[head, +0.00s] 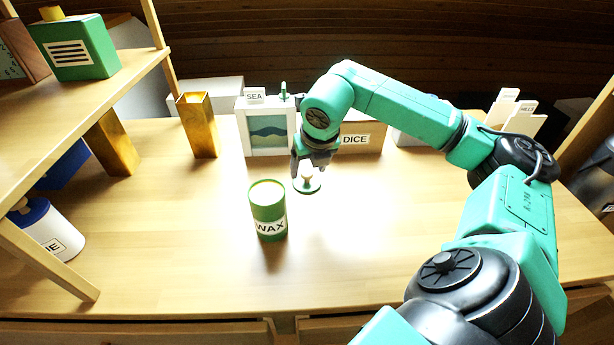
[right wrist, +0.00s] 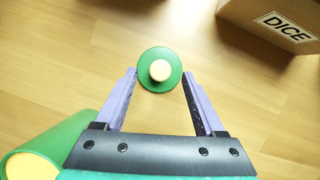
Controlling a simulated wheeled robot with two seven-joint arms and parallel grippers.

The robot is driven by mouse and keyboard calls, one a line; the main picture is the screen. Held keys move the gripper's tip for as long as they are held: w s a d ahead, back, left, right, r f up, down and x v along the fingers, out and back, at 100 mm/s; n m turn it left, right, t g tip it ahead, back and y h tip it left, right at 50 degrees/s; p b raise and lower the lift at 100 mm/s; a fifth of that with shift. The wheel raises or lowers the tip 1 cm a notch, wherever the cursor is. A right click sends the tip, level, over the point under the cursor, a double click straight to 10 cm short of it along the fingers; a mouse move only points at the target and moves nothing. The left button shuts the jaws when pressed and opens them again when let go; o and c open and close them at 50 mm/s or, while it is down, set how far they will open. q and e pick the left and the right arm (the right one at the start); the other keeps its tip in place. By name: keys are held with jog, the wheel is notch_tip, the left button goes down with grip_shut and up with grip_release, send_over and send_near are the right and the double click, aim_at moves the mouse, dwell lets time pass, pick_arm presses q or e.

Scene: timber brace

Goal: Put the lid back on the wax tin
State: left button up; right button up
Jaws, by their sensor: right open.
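The wax tin (head: 268,212) is a green cylinder with a white WAX label, upright on the table; its top shows pale yellow. The tin also shows at the lower left of the right wrist view (right wrist: 45,148). The lid (head: 308,185) is a green disc with a pale knob, lying on the table just behind and right of the tin. In the right wrist view the lid (right wrist: 160,70) lies between the fingertips, with gaps on both sides. My right gripper (head: 308,168) is open above the lid, pointing down. My left gripper is not in view.
A box labelled DICE (head: 360,138) and a framed SEA picture (head: 268,128) stand behind the lid. A brass-coloured vase (head: 198,125) stands back left. A wooden shelf (head: 90,95) with a green box (head: 75,48) rises at left. The front of the table is clear.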

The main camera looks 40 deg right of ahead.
aim_at(308, 174)
jog(key=shift+x, duration=1.05)
grip_shut()
jog(key=shift+r, duration=0.15)
notch_tip(308, 174, up, 20)
jog(key=p, duration=0.6)
